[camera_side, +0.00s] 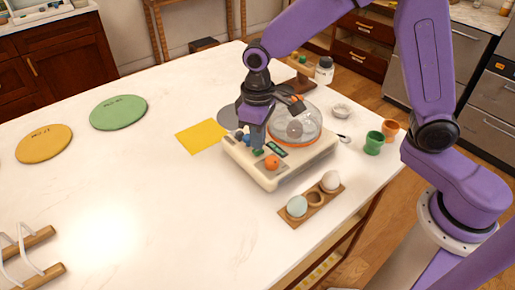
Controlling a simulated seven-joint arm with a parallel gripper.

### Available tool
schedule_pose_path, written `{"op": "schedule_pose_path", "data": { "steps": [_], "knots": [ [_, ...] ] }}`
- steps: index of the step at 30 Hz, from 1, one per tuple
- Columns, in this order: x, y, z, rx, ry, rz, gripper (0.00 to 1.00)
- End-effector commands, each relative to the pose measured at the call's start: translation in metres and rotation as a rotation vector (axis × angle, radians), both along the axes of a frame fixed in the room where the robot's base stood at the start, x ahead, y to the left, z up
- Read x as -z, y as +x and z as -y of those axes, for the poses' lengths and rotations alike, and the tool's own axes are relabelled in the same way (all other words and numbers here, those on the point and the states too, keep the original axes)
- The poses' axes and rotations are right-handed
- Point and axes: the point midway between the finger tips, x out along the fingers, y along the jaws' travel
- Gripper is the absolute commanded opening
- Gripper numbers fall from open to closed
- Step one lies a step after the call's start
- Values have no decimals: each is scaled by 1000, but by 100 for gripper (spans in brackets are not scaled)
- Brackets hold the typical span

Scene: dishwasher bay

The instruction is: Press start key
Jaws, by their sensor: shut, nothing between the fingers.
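A cream appliance (284,177) with a clear dome (296,122) stands on the white table. Its front panel carries an orange-red round knob (271,162), a small dark green display (276,148) and a green key (258,152). Small blue parts (243,138) show at the left of the panel. My gripper (257,146) points down over the panel, shut and empty, with its fingertips right at the green key. I cannot tell whether they touch it. My fingers hide part of the panel, and no label on the keys is readable.
Green (374,142) and orange (390,130) cups stand right. A yellow sheet (201,136) lies left, with green (118,112) and orange (44,143) round mats farther left.

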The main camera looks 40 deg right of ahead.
Motion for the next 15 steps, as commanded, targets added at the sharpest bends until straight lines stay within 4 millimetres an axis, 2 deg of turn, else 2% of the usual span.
{"op": "schedule_pose_path", "data": {
  "steps": [15],
  "knots": [
    [9,0,0,0,-1,-1,0]
  ]
}}
